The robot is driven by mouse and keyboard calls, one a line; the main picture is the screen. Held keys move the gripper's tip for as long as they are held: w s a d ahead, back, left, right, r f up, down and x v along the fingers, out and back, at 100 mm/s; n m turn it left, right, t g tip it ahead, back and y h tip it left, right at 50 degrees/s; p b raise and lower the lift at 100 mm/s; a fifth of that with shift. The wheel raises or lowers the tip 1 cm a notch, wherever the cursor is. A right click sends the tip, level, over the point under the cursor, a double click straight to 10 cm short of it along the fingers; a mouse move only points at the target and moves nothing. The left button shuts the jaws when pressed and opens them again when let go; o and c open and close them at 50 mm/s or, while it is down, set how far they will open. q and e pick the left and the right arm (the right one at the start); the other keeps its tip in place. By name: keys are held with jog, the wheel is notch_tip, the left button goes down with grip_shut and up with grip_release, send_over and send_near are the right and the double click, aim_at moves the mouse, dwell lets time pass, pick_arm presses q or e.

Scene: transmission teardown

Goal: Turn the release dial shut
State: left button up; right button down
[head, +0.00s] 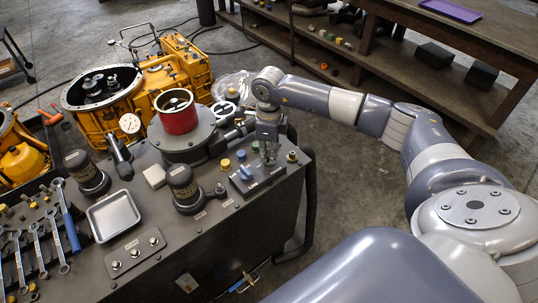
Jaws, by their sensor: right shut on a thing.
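My right gripper (268,157) reaches down from the right arm to the small control panel (246,188) on the front right corner of the dark workbench. It is shut on a small part at the panel's right side. That part looks like the release dial, but the fingers hide most of it, so its angle cannot be told. A blue knob (246,171) and other small controls stand on the same panel, just left of the fingers. My left gripper is not in view.
On the workbench (225,225) stand a red cylinder (178,118), dark domed fittings (184,184), a metal tray (113,215) and several wrenches (38,250). A yellow transmission housing (180,70) is behind. A yellow-topped knob (226,164) stands left of the panel.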

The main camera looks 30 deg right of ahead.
jog(key=m+b, duration=0.1)
jog(key=m, duration=0.3)
jog(key=shift+w+b, duration=0.1)
jog(key=shift+b, duration=0.2)
jog(key=shift+r+m+b, duration=0.1)
jog(key=shift+m+b, duration=0.3)
jog(key=shift+m, duration=1.7)
jog(key=c, duration=1.8)
grip_release()
jog(key=shift+o, duration=0.7)
notch_tip(320, 180, up, 12)
